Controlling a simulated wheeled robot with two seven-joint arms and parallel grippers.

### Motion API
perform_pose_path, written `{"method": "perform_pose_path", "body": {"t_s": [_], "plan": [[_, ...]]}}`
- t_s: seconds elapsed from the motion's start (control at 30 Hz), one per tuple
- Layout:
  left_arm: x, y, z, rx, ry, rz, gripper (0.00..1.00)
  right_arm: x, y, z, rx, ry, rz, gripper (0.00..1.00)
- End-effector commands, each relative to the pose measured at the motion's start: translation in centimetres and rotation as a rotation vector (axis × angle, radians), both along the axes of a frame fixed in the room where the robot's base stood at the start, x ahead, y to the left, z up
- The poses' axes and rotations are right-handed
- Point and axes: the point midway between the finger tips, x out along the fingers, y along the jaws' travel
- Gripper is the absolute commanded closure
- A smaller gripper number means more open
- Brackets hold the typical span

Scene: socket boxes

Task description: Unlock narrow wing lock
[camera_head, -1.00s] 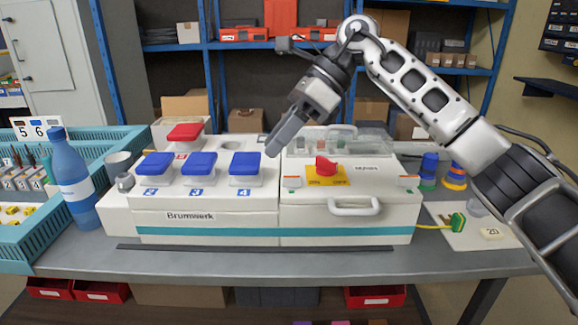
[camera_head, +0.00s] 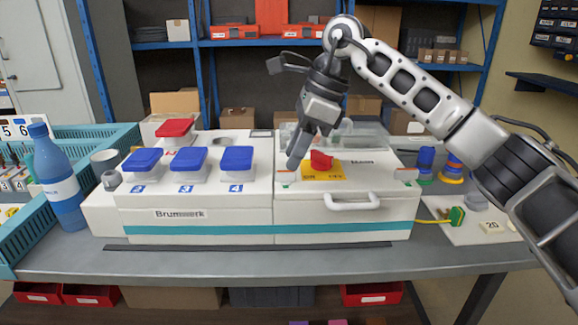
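The red wing lock (camera_head: 321,160) sits on a yellow plate (camera_head: 322,174) on top of the white right-hand box (camera_head: 345,214), which has a front handle (camera_head: 352,202). The lid of this box looks closed. My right gripper (camera_head: 295,163) points down just left of the red wing lock, close to the yellow plate's left edge. Its fingers look close together, but their gap is not visible from this side. I cannot tell whether it touches the knob. My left gripper is not in view.
Left of it stands a white box (camera_head: 200,223) with blue lids (camera_head: 188,159) and a raised red lid (camera_head: 175,128). A blue bottle (camera_head: 61,185) and teal crate (camera_head: 104,136) are at the left. A green connector (camera_head: 456,215) lies at the right. The front table strip is clear.

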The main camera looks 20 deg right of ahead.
Motion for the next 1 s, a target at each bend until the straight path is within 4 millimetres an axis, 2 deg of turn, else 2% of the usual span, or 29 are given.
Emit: {"method": "perform_pose_path", "body": {"t_s": [0.03,0.2,0.57,0.6,0.7,1.0], "plan": [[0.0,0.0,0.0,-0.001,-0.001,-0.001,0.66,0.0,0.3,-0.9,0.0,0.003,0.001,0.67],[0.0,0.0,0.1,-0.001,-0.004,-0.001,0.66,0.3,1.0,-2.5,0.0,0.001,0.0,0.67],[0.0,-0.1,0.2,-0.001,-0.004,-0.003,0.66,0.3,1.2,-3.1,0.001,0.0,0.0,0.67],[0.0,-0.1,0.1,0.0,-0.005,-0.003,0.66,0.3,1.2,-3.1,0.001,0.0,0.0,0.7],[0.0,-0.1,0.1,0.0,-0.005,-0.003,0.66,0.3,1.2,-3.1,0.001,-0.001,0.001,0.98],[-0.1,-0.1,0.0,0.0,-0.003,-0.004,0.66,0.3,1.2,-3.0,0.001,0.0,-0.009,1.0]]}}
